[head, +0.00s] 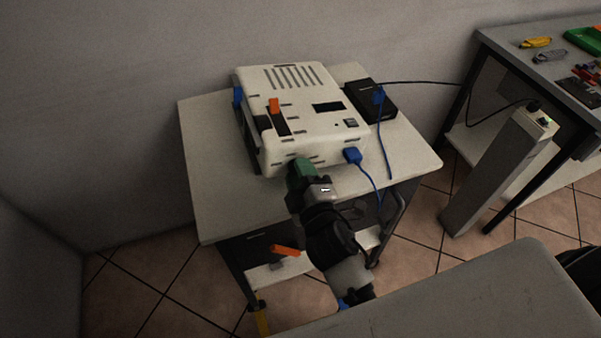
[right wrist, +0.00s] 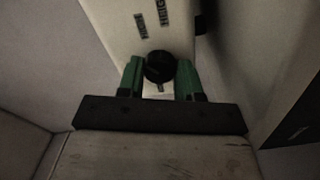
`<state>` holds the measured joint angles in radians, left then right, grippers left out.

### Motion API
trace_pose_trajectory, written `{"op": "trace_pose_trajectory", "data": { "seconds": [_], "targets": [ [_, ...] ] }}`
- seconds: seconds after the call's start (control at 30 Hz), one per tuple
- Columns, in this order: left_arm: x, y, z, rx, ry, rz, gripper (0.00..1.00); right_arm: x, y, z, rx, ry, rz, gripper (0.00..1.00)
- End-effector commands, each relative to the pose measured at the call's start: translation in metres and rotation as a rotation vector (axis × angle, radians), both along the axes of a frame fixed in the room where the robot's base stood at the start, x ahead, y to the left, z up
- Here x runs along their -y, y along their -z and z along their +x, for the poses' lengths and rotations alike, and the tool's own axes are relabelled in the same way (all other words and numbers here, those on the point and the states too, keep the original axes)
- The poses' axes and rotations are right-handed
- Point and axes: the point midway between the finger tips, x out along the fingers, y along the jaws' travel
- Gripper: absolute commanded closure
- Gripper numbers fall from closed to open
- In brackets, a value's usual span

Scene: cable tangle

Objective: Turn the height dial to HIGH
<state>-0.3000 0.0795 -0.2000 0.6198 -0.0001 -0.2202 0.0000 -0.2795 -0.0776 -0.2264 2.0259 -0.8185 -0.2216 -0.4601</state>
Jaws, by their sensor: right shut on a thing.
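The height dial (right wrist: 160,66) is a round black knob on the face of a white box-shaped machine (head: 308,112), which also shows in the right wrist view (right wrist: 165,30). My right gripper (head: 298,168) has green fingers and reaches the machine's front side. In the right wrist view its fingers (right wrist: 160,80) sit on both sides of the dial, shut on it. A small mark shows just below the dial. Dark printed labels show above it, one seeming to read HIGH. In the head view the gripper hides the dial. My left gripper is not in view.
The machine stands on a white cart (head: 207,190). A black box (head: 370,101) is beside it, with a blue cable (head: 366,172) plugged into the machine's front. A black cable runs to a grey post (head: 497,170). A workbench with tools is at right.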

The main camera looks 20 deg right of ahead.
Motion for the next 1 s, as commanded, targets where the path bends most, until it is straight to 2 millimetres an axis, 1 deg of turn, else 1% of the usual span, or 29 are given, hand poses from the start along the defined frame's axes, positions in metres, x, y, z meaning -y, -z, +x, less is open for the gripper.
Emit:
{"op": "trace_pose_trajectory", "data": {
  "seconds": [0.03,0.4,0.5,0.7,1.0],
  "targets": [
    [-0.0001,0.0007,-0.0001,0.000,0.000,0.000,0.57,-0.0036,0.0159,-0.0035,-0.039,-0.004,0.026,0.88],
    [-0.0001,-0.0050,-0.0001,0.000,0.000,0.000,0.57,-0.0038,0.0162,-0.0038,-0.048,-0.006,0.228,0.81],
    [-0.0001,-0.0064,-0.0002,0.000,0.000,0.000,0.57,-0.0043,0.0161,-0.0038,-0.050,-0.007,0.277,0.78],
    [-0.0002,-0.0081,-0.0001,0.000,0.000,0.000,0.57,-0.0044,0.0163,-0.0038,-0.051,-0.009,0.340,0.78],
    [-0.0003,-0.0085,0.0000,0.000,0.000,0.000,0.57,-0.0042,0.0169,-0.0038,-0.052,-0.008,0.363,0.78]
  ]
}}
